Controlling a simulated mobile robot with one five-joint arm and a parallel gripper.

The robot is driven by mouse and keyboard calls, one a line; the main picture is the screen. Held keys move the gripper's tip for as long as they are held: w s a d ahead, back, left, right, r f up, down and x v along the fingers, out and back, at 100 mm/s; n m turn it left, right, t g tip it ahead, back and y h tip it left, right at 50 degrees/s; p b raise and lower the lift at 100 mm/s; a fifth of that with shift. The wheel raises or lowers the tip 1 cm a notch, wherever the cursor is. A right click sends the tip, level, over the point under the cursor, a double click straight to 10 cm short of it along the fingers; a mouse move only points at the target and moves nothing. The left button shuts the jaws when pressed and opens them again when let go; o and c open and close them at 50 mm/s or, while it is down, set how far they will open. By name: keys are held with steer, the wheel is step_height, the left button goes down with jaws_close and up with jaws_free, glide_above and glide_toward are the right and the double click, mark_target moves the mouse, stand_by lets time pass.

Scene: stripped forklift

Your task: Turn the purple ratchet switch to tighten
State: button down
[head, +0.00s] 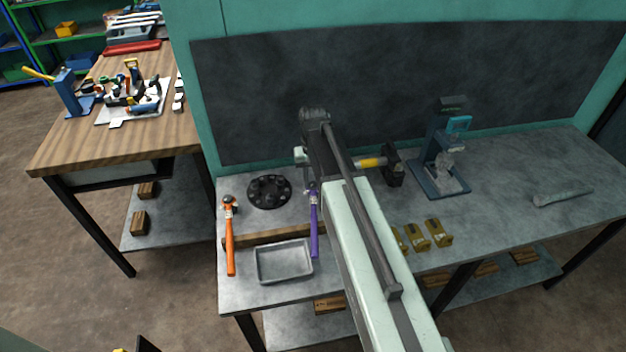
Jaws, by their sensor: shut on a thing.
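The purple ratchet (314,226) lies on the grey workbench, its handle pointing toward the front edge and its head at the back end. My arm reaches in from the lower right and bends down just behind the ratchet. My gripper (310,185) is at the ratchet's head end and is shut on it. My arm links hide most of the jaws. The small switch on the ratchet's head is hidden or too small to make out.
An orange ratchet (230,245) lies to the left. A dark round socket holder (269,191) and a grey tray (284,277) are close by. A blue press (438,170), brass-coloured blocks (438,232) and a grey bar (562,196) are to the right. A dark board (400,85) stands behind.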

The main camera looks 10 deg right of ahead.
mark_target(313, 184)
steer(key=c, duration=1.1)
jaws_free()
steer(key=shift+o, duration=0.2)
step_height(313, 184, up, 8)
steer(key=p, duration=0.8)
steer(key=shift+f, duration=0.1)
steer(key=s, duration=1.4)
steer(key=shift+s+n, duration=0.15)
steer(key=shift+n, duration=0.25)
